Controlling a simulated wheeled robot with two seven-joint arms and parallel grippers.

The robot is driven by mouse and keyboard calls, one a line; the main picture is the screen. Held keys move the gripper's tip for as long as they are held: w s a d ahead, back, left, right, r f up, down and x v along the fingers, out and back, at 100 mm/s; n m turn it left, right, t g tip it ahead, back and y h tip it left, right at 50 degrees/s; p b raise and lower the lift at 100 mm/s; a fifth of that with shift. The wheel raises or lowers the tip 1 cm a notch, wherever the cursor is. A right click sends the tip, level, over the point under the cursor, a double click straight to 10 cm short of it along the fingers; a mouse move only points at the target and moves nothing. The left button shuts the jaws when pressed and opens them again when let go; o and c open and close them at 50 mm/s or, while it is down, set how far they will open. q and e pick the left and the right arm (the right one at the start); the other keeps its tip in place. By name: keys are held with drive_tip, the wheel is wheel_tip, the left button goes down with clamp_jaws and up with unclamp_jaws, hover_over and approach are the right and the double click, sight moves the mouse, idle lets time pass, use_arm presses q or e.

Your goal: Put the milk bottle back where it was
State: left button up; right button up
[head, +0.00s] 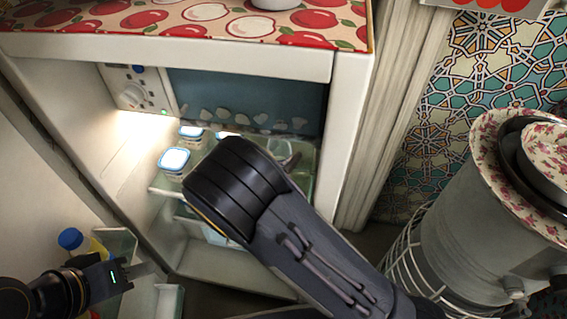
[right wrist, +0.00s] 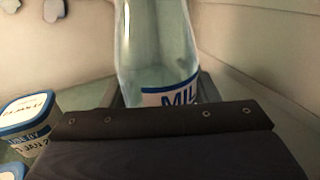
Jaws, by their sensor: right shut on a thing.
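The milk bottle (right wrist: 158,50) is clear glass with a white and blue "MIL" label and stands roughly upright in the right wrist view. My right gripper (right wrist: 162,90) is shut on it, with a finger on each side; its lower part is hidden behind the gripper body. In the head view my right forearm and wrist reach into the open fridge (head: 345,120) and hide the bottle and that gripper. My left gripper (head: 125,275) is at the lower left by the fridge door; its finger gap is not clear.
Blue-lidded tubs (head: 174,162) stand on a glass shelf left of my right wrist; one tub (right wrist: 28,118) is left of the bottle in the wrist view. A blue-capped bottle (head: 70,239) is in the door. A metal samovar (head: 465,245) stands at the right.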

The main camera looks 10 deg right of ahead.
drive_tip(key=shift+w+d+f+b, duration=0.25)
drive_tip(key=shift+f+b, duration=0.05)
drive_tip(key=shift+f, duration=0.05)
wheel_tip(320, 180, down, 3)
drive_tip(key=shift+r+b, duration=0.1)
drive_tip(key=shift+b, duration=0.65)
drive_tip(key=o, duration=1.2)
